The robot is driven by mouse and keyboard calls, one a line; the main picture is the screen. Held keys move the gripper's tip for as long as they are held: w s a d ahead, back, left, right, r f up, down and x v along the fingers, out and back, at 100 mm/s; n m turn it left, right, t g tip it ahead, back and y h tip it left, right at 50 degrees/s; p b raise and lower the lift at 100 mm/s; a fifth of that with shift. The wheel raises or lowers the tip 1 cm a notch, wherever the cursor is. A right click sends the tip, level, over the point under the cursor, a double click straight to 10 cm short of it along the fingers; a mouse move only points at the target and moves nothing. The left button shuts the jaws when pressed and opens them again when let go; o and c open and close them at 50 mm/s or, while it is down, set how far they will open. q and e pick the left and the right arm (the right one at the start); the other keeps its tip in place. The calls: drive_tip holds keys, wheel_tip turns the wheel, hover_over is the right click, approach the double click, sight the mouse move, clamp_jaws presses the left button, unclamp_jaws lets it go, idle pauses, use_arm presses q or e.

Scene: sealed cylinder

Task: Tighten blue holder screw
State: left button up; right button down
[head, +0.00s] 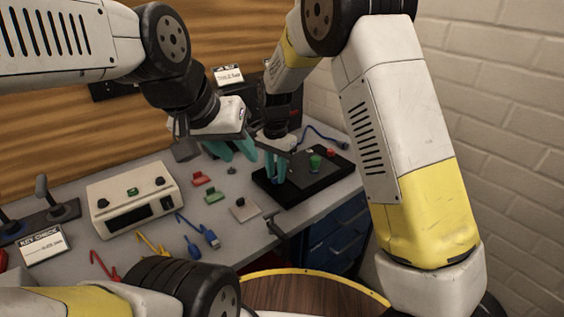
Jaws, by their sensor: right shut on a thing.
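A black board (318,182) lies on the right part of the grey bench, with a green piece (315,161) and a red piece (331,153) standing on it. My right gripper (275,178) points down at the left side of this board, with its teal fingers close together. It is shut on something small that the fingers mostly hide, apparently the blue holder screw. The blue holder itself cannot be made out. My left gripper (234,152) is above the bench, left of the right gripper. Its teal fingers are apart, with nothing seen between them.
A beige box with a display (134,203) stands at the left. Red (202,178), green (214,195) and blue (203,235) connectors and a pale square plate (243,208) lie on the bench. A blue cable (325,138) lies behind the board. A round wooden table (310,294) is in front.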

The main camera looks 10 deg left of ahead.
sight(276, 177)
drive_tip(key=shift+w+r+m, duration=0.15)
drive_tip(key=shift+r+m, duration=0.05)
drive_tip(key=shift+m, duration=0.3)
drive_tip(key=shift+a, duration=0.1)
drive_tip(key=c, duration=1.4)
unclamp_jaws()
drive_tip(key=shift+o, duration=1.2)
drive_tip(key=shift+f, duration=0.1)
wheel_tip(276, 177, up, 7)
drive_tip(key=shift+f, duration=0.2)
drive_tip(key=shift+r, duration=0.6)
